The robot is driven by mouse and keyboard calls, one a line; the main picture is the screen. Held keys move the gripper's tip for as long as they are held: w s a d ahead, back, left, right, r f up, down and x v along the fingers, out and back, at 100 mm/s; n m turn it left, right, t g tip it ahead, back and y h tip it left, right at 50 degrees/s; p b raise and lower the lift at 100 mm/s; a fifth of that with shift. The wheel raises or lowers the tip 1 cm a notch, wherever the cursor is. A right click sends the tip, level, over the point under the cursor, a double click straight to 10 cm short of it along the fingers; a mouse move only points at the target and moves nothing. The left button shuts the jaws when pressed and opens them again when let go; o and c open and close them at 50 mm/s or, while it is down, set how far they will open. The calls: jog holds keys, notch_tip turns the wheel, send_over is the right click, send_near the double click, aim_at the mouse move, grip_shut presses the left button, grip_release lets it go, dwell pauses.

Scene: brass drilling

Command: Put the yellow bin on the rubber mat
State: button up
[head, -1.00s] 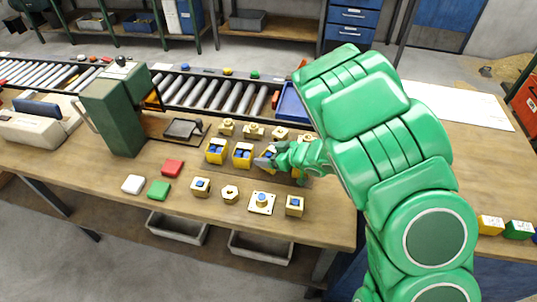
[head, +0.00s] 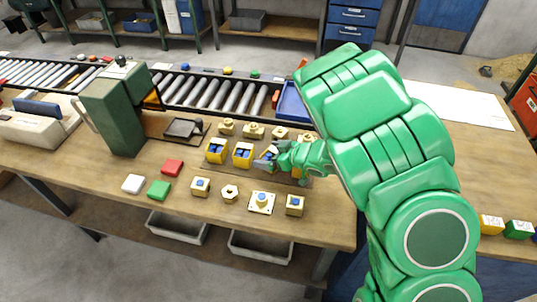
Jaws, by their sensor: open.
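Three small yellow bins with blue pieces in them stand in a row at the middle of the bench: a left bin (head: 216,151), a middle bin (head: 242,156) and a right bin (head: 268,153). They are on what looks like a thin grey-brown mat (head: 228,169); its edges are hard to make out. My gripper (head: 264,162) is open at the right bin, with its fingers low and close to it. The gripper partly hides this bin, which looks tilted. I cannot tell whether the fingers touch it.
Brass parts stand behind and in front of the bins, including a flanged part (head: 262,202). A green press (head: 113,110) stands left, near red, white and green blocks. A roller conveyor (head: 210,92) runs behind. Yellow (head: 490,224) and green boxes sit at far right.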

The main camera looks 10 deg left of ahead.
jog(key=v, duration=1.1)
jog(key=shift+s+d, duration=0.1)
jog(key=shift+d, duration=0.05)
jog(key=shift+r, duration=0.1)
